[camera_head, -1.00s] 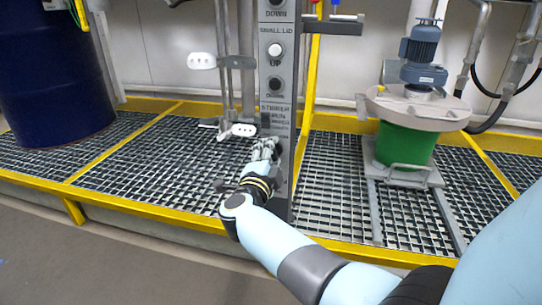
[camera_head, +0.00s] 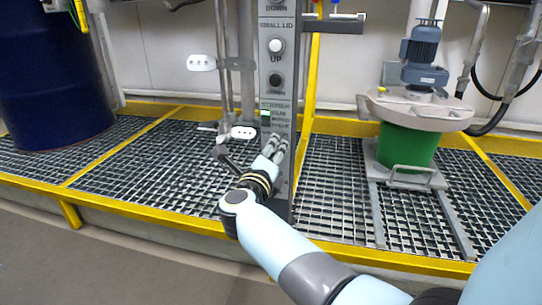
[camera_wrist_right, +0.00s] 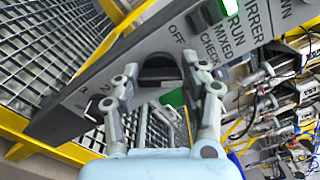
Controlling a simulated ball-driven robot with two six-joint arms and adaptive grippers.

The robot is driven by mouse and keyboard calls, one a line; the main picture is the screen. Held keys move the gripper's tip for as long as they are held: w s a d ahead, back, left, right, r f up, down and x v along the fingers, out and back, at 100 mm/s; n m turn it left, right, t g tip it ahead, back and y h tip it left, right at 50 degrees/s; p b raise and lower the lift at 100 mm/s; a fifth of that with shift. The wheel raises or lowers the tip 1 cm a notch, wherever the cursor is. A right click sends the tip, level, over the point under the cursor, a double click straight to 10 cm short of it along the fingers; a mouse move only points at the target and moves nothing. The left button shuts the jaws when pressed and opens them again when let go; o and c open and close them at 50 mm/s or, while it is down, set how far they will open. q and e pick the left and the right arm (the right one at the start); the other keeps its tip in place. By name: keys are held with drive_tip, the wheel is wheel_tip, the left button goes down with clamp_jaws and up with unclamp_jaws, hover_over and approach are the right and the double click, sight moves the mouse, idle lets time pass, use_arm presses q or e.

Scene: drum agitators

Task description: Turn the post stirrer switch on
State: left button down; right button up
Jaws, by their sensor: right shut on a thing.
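The grey control post (camera_head: 275,95) stands upright in the middle of the head view. The dark rotary stirrer switch (camera_wrist_right: 158,72) is on its face in the right wrist view, near the printed word OFF. My right gripper (camera_head: 278,145) is at the lower part of the post. Its fingers are shut around the switch knob, one on each side, and hide it in the head view. A stirrer run lamp (camera_head: 265,113) glows green above the gripper; it also shows in the right wrist view (camera_wrist_right: 230,7). My left gripper is not in view.
Above on the post are a white button (camera_head: 276,46) and a black button (camera_head: 275,80). A blue drum (camera_head: 45,75) stands at left and a green drum (camera_head: 403,145) with a motor at right. A yellow-edged grating (camera_head: 140,165) lies around the post.

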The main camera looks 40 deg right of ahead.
sight(275, 108)
drive_tip(key=shift+f+m, duration=0.15)
drive_tip(key=shift+m, duration=0.65)
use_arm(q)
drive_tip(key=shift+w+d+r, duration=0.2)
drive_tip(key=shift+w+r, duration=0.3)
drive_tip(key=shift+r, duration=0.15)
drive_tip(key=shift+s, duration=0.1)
use_arm(e)
drive_tip(key=o, duration=1.2)
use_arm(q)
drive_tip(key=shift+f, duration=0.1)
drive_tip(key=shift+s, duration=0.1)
use_arm(e)
drive_tip(key=shift+r, duration=0.2)
wheel_tip(275, 108, up, 10)
drive_tip(key=shift+f, duration=0.1)
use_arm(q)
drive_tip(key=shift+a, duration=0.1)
use_arm(e)
drive_tip(key=shift+a, duration=0.1)
